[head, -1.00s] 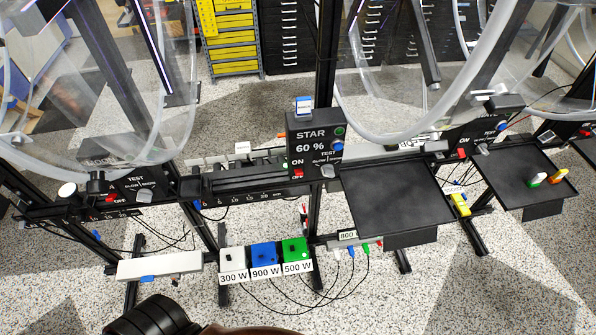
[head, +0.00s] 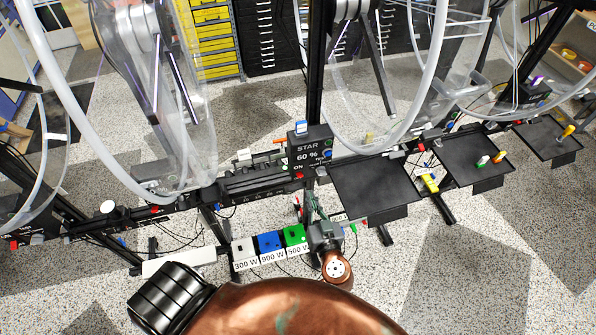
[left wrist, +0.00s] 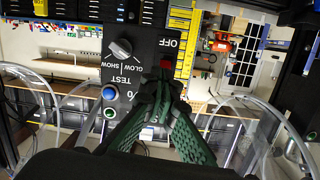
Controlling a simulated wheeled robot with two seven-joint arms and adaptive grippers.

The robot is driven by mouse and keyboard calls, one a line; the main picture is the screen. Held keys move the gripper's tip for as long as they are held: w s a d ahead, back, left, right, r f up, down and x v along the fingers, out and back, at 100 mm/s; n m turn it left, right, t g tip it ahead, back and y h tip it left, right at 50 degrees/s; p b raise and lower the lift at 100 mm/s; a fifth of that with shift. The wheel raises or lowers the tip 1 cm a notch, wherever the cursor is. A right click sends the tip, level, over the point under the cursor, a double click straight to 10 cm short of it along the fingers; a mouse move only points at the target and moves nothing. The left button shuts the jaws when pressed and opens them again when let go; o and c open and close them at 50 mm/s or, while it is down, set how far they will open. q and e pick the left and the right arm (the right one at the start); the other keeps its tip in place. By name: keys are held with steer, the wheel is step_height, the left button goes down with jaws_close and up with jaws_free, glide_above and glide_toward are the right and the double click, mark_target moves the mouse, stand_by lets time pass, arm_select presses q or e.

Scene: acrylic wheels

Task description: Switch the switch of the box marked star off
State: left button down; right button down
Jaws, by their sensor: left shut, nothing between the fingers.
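The black box marked STAR (head: 312,148) stands on the rail in the head view, with "60 %" and "ON" on its face. Its red switch (head: 299,176) is at the lower left. In the left wrist view the box face (left wrist: 135,75) is upside down, with a grey knob, a blue button and a green button. The red switch (left wrist: 194,63) shows beside the word OFF; I cannot tell its position. My left gripper (head: 311,194) is just below the box. In the wrist view its green fingers (left wrist: 165,78) are shut and empty, close to the switch; contact is unclear.
A black tray (head: 372,187) is right of the box. Blocks marked 300 W (head: 245,252), 900 W (head: 270,244) and 500 W (head: 294,237) sit below it, left of my gripper. Large clear wheels (head: 330,110) stand behind. Cables hang under the rail.

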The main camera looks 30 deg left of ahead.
arm_select(q)
steer(key=n+y, duration=0.2)
glide_toward(298, 160)
steer(key=v, duration=0.3)
steer(key=shift+s+a+r, duration=0.1)
steer(key=shift+s, duration=0.05)
arm_select(e)
steer(key=shift+s+d+r, duration=0.1)
steer(key=shift+s+r, duration=0.25)
steer(key=shift+r, duration=0.15)
arm_select(q)
steer(key=shift+a+p, duration=0.1)
steer(key=shift+p, duration=0.2)
